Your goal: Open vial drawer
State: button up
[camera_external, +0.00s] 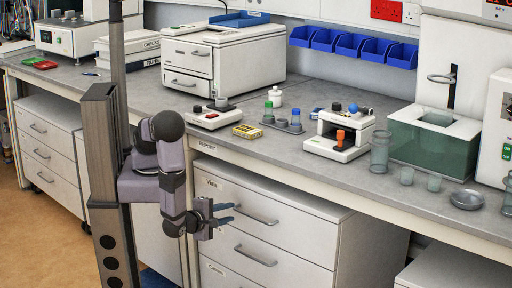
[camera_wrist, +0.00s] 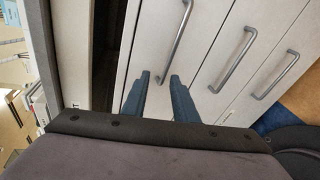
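The vial drawer (camera_external: 290,222) is the top drawer of the white cabinet under the bench, with a "Vials" label at its upper left. It looks shut. Its grey bar handle (camera_external: 258,214) also shows in the wrist view (camera_wrist: 178,40), running slantwise from the top edge. My gripper (camera_external: 233,213) is in front of the drawer, near the handle's left end. In the wrist view, the two fingers (camera_wrist: 160,79) are apart with nothing gripped. The handle's lower end appears between the fingertips there; whether they touch it, I cannot tell.
More drawers with similar handles (camera_external: 255,256) lie below. Another drawer cabinet (camera_external: 48,150) stands at the left. Open floor (camera_external: 40,240) shows at lower left.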

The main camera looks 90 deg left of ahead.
aim_at(247, 215)
jog(key=shift+w+a+f+m+t+h, duration=0.2)
jog(key=shift+w+a+f+m, duration=0.35)
jog(key=shift+w, duration=0.4)
jog(key=shift+w+a+f+m+t+h, duration=0.15)
jog(key=shift+w+a+f+m+t, duration=0.3)
jog(key=shift+w, duration=0.45)
jog(key=shift+w+a+f+m+t+h, duration=0.15)
jog(key=shift+w+a+f+m, duration=0.5)
jog(key=shift+w, duration=0.3)
jog(key=shift+r, duration=0.1)
grip_shut()
